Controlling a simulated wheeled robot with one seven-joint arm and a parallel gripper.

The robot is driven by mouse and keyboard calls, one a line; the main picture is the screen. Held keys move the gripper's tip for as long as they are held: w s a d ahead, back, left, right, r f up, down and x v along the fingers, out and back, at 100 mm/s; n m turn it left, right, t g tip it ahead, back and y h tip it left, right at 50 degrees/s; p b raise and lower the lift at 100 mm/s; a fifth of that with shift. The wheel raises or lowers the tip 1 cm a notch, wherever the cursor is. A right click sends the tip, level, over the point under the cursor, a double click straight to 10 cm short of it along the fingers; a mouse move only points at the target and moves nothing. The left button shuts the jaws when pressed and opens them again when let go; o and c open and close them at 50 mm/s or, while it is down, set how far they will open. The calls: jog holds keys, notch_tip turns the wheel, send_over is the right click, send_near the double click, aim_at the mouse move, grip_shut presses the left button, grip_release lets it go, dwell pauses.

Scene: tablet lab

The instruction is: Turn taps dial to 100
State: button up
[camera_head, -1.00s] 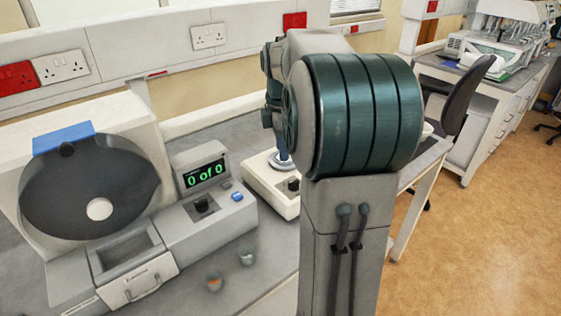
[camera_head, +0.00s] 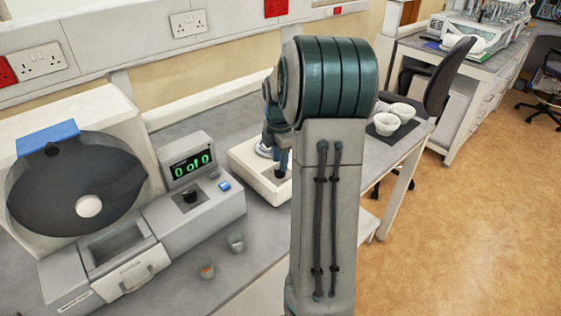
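No label shows which dial is for taps. My gripper (camera_head: 282,160) is mostly hidden behind my arm. Its dark end hangs over the right part of the white device, where a small dark thing, perhaps a dial, shows under it. I cannot tell whether it touches, or whether the fingers are open.
A blue button (camera_head: 225,186) sits right of the black dial. A dark drum (camera_head: 75,180) and a drawer (camera_head: 130,275) are at the left. White bowls (camera_head: 400,110) sit on a dark mat at the bench's right.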

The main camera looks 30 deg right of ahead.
jog(key=shift+f, duration=1)
